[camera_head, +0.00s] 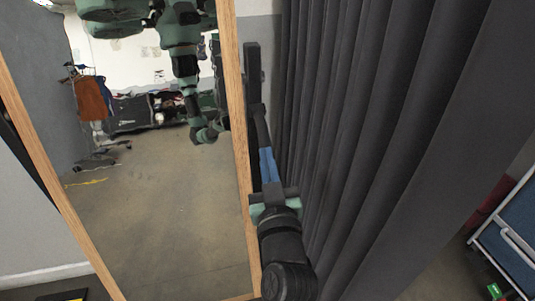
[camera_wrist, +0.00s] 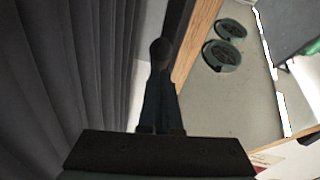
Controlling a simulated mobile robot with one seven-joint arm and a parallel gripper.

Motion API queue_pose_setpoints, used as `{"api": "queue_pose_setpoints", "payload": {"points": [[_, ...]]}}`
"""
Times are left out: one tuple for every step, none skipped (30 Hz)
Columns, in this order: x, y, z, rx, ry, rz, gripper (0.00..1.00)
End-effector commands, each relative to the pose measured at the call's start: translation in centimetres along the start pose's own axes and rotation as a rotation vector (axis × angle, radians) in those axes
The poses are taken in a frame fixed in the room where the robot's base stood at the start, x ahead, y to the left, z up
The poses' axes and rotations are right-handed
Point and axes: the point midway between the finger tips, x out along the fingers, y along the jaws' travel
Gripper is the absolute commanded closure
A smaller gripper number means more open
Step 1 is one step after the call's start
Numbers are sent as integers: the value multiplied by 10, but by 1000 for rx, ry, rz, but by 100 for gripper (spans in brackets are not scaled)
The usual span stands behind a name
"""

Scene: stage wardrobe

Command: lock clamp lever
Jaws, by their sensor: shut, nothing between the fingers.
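A dark upright bar (camera_head: 252,72), which looks like part of the clamp, stands beside the mirror's right frame in the head view. A dark lever with a rounded knob end (camera_wrist: 161,50) shows in the wrist view, in line with my fingertips. My gripper (camera_head: 264,150) reaches up toward the bar between the mirror and the curtain. Its blue-grey fingers also show in the wrist view (camera_wrist: 160,80), closed together and empty, with their tips at or just short of the knob. I cannot tell whether they touch it. The lever's pivot is hidden.
A tall wood-framed mirror (camera_head: 236,120) stands close on the left and reflects my arm and a clothes rack. A dark pleated curtain (camera_head: 370,130) hangs close on the right. A blue-panelled cart (camera_head: 512,245) is at the far right. The way between mirror and curtain is narrow.

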Motion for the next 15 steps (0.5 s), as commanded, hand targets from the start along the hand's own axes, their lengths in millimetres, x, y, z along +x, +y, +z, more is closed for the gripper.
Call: {"api": "queue_pose_setpoints", "payload": {"points": [[0, -2, 14, 3, 22, 3, 100], [0, -2, 16, 5, 35, 4, 100], [0, -3, 18, 7, 51, 6, 100], [1, -3, 19, 9, 62, 8, 100], [1, -3, 21, 11, 74, 9, 100], [2, -4, 22, 14, 91, 12, 100], [2, -4, 23, 15, 104, 14, 100], [3, -4, 24, 17, 116, 16, 100], [3, -4, 26, 19, 132, 18, 100], [4, -4, 28, 20, 143, 20, 100], [4, -5, 29, 22, 156, 21, 100], [5, -5, 31, 24, 172, 24, 100], [5, -5, 32, 26, 184, 26, 100], [6, -5, 33, 27, 196, 27, 100], [7, -6, 35, 30, 212, 29, 100]]}}
